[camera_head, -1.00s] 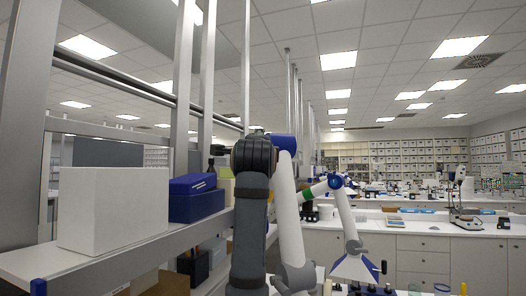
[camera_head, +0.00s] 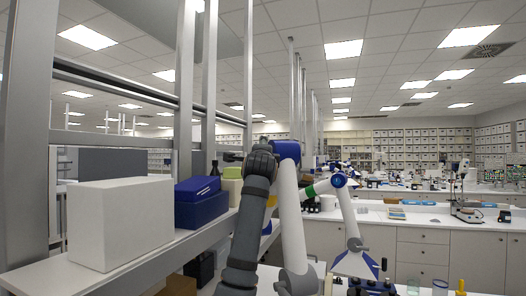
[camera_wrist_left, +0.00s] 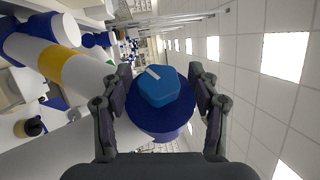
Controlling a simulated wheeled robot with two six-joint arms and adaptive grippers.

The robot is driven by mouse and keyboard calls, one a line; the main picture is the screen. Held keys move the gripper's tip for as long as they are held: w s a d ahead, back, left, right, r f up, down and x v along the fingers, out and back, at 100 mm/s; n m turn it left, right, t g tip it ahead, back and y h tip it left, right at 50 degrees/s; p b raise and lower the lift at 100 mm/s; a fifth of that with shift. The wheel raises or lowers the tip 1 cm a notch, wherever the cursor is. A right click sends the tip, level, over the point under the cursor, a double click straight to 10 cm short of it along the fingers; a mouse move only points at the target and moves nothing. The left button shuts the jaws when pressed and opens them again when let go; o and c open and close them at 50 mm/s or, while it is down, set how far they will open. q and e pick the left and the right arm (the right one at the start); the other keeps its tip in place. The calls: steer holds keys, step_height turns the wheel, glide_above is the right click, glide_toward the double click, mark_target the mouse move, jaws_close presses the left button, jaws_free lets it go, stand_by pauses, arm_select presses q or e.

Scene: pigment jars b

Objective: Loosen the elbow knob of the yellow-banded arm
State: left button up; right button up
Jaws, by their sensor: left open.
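The yellow-banded arm is a white jointed arm with a dark blue elbow (camera_head: 287,150) at the centre of the head view. Its yellow band (camera_head: 271,202) shows just below, and also in the left wrist view (camera_wrist_left: 62,66). In the left wrist view the elbow knob (camera_wrist_left: 160,86) is bright blue with a white mark, set on the dark blue housing (camera_wrist_left: 163,122). My left gripper (camera_wrist_left: 160,76) is open, its fingers on either side of the knob with gaps showing. In the head view my left gripper (camera_head: 262,156) hides the knob. My right gripper is not in view.
A second white arm with a green band (camera_head: 310,191) and blue joint (camera_head: 338,180) stands close to the right. On the left, a shelf (camera_head: 60,279) holds a white box (camera_head: 120,222) and blue boxes (camera_head: 200,204). Jars (camera_head: 413,287) stand at the lower right.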

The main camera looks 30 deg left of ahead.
arm_select(q)
steer(key=shift+c, duration=0.5)
steer(key=shift+w+f, duration=0.1)
steer(key=c, duration=1.1)
steer(key=shift+g, duration=0.3)
steer(key=shift+n+g+h, duration=0.5)
steer(key=shift+g+h, duration=0.1)
steer(key=shift+g, duration=0.1)
steer(key=shift+n+g+h, duration=0.5)
steer(key=shift+g+h, duration=0.2)
steer(key=shift+g, duration=0.5)
steer(key=shift+h, duration=0.3)
steer(key=o, duration=1.2)
